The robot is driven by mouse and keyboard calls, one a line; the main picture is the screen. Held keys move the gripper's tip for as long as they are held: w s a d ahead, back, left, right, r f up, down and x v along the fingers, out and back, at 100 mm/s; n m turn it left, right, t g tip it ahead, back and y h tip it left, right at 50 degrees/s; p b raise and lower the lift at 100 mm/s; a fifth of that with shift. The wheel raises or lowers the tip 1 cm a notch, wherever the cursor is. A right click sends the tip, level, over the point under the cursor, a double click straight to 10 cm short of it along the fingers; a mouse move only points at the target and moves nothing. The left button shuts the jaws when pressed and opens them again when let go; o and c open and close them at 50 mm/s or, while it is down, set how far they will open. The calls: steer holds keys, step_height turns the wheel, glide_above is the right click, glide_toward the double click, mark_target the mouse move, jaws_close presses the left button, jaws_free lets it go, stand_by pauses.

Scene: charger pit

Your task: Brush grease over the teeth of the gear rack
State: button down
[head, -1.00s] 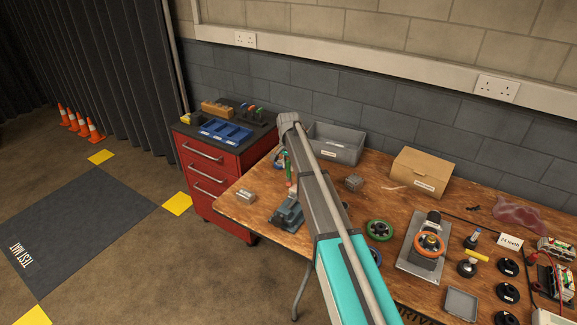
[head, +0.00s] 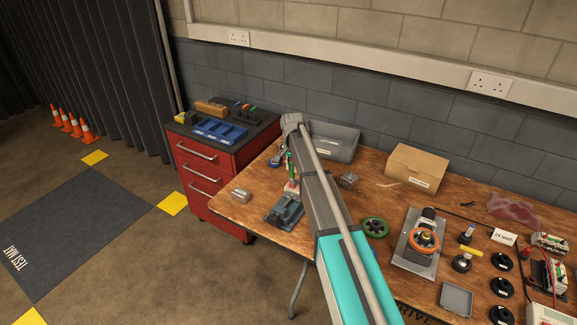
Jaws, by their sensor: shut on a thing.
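A blue-grey vise (head: 284,212) stands near the left front of the wooden bench. A small pale and reddish piece (head: 292,187) shows at its upper right; I cannot make out the rack's teeth. A thin green upright handle (head: 291,166), seemingly the brush, stands just above that piece, beside my arm. My gripper (head: 290,153) is mostly hidden behind my arm and is shut on this brush. Whether the bristles touch anything cannot be told. A small round blue-grey item (head: 277,159), possibly a tin, shows to the left of the handle.
A grey bin (head: 335,143) and a cardboard box (head: 416,170) stand at the back. A metal block (head: 240,195) lies left of the vise. A green-rimmed gear (head: 375,227) and a plate with an orange wheel (head: 425,241) lie right. A red drawer cabinet (head: 207,177) adjoins the bench.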

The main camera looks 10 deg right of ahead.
stand_by(0.4)
steer(key=shift+s+d, duration=0.6)
steer(key=shift+d, duration=0.2)
steer(key=shift+s+d, duration=0.6)
steer(key=shift+d, duration=0.2)
steer(key=shift+s+d, duration=0.6)
steer(key=shift+d, duration=0.2)
steer(key=shift+s+d, duration=0.55)
steer(key=shift+d, duration=0.2)
step_height(320, 180, up, 6)
steer(key=p, duration=0.6)
steer(key=shift+r, duration=0.1)
step_height(320, 180, up, 3)
steer(key=p, duration=0.3)
